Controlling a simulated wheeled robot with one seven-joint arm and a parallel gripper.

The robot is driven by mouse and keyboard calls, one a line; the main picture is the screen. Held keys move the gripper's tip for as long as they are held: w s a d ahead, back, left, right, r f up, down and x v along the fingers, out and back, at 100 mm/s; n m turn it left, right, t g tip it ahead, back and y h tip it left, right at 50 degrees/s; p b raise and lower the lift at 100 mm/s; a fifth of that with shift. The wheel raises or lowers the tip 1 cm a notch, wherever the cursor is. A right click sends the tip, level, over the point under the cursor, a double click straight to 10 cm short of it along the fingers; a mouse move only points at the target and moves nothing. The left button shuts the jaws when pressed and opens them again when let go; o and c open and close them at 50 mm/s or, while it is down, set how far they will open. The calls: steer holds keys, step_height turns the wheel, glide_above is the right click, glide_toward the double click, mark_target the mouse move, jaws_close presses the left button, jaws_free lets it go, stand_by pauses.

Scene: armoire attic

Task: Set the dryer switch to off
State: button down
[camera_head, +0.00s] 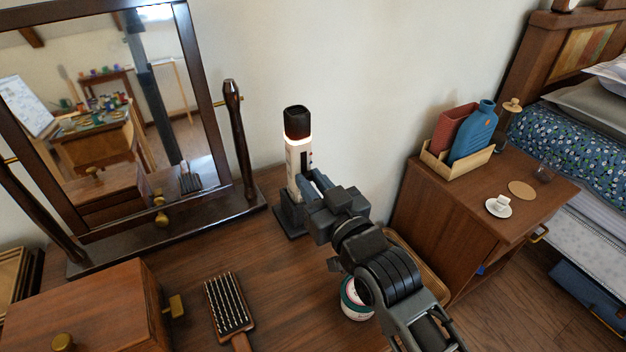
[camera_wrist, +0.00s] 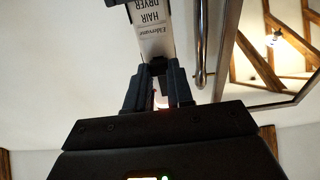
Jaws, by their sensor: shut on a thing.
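The hair dryer (camera_head: 292,160) stands upright in a dark holder (camera_head: 290,218) on the wooden dresser top. It has a white body, a black top end and a glowing ring just under that end. In the wrist view the dryer's labelled body (camera_wrist: 155,38) appears upside down. My gripper (camera_head: 306,180) reaches it from the front right, low on the body. In the wrist view my gripper (camera_wrist: 158,68) has its fingertips close together at the dryer's body, shut on a small dark part that appears to be the switch. The fingers mostly hide it, so its setting cannot be read.
A mirror in a dark frame (camera_head: 243,150) stands left of the dryer. A hairbrush (camera_head: 228,303) and a wooden box (camera_head: 85,310) lie at the front left. A round tub (camera_head: 353,303) is partly under my arm. A nightstand (camera_head: 430,222) stands right.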

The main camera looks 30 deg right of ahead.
mark_target(304, 156)
steer(key=shift+f, duration=0.25)
steer(key=c, duration=1)
jaws_free()
steer(key=shift+o, duration=0.2)
steer(key=shift+r, duration=0.1)
steer(key=shift+r, duration=0.55)
step_height(304, 156, up, 3)
steer(key=shift+r, duration=0.1)
steer(key=s+d+r, duration=0.6)
steer(key=d, duration=0.4)
steer(key=shift+r, duration=0.3)
steer(key=shift+f, duration=0.1)
